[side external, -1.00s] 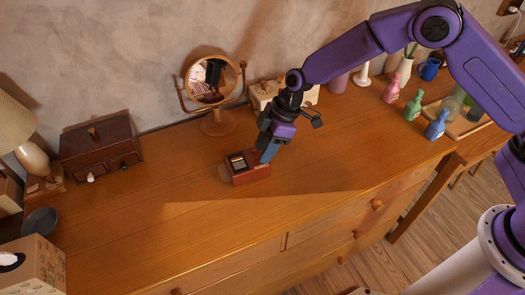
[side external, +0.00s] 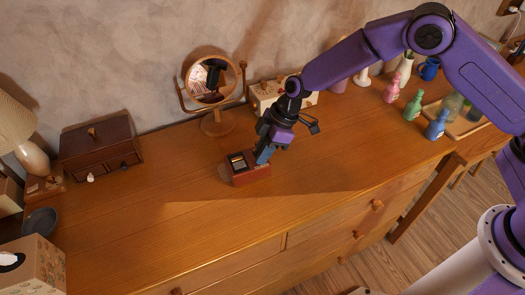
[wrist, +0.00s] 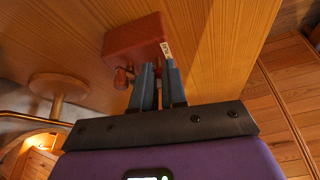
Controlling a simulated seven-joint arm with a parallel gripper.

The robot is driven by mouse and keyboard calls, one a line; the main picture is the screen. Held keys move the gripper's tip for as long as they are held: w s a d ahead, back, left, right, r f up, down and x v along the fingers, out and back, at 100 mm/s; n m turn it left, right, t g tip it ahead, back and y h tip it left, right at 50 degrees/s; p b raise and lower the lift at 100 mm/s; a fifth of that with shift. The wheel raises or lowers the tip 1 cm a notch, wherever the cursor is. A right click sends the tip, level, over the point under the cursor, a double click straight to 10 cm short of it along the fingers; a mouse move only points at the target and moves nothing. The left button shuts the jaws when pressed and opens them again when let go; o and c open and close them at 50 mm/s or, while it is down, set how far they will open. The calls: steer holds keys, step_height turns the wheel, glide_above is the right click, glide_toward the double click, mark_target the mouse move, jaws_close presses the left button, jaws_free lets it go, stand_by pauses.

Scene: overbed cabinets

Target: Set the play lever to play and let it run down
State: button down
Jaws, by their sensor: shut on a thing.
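The small dark red music box (side external: 250,175) stands on the dresser top, with a dark framed opening in its lid. It also shows in the wrist view (wrist: 132,38), with a pale lettered label (wrist: 166,50) at its edge and a reddish knob (wrist: 122,78) on its near side. My gripper (side external: 262,159) is at the right end of the box, fingers pointing down. In the wrist view both fingertips (wrist: 160,66) meet the box edge beside the label with a narrow gap between them. They are closed on the play lever, which the fingers hide.
A round mirror on a wooden stand (side external: 218,123) is behind the box, with a pale patterned box (side external: 268,98) to its right. A dark wooden chest (side external: 100,150) stands at left. Coloured bottles (side external: 413,106) stand at the right. The dresser top in front is clear.

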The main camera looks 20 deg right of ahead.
steer(key=shift+d, duration=0.1)
steer(key=shift+d+f+y, duration=0.15)
steer(key=shift+d+y, duration=0.15)
steer(key=shift+y, duration=0.6)
steer(key=shift+d+f+y, duration=0.15)
steer(key=shift+d+y, duration=0.15)
steer(key=shift+y, duration=0.6)
steer(key=c, duration=1.2)
jaws_free()
steer(key=shift+o, duration=0.2)
steer(key=shift+r, duration=0.1)
steer(key=v, duration=1.7)
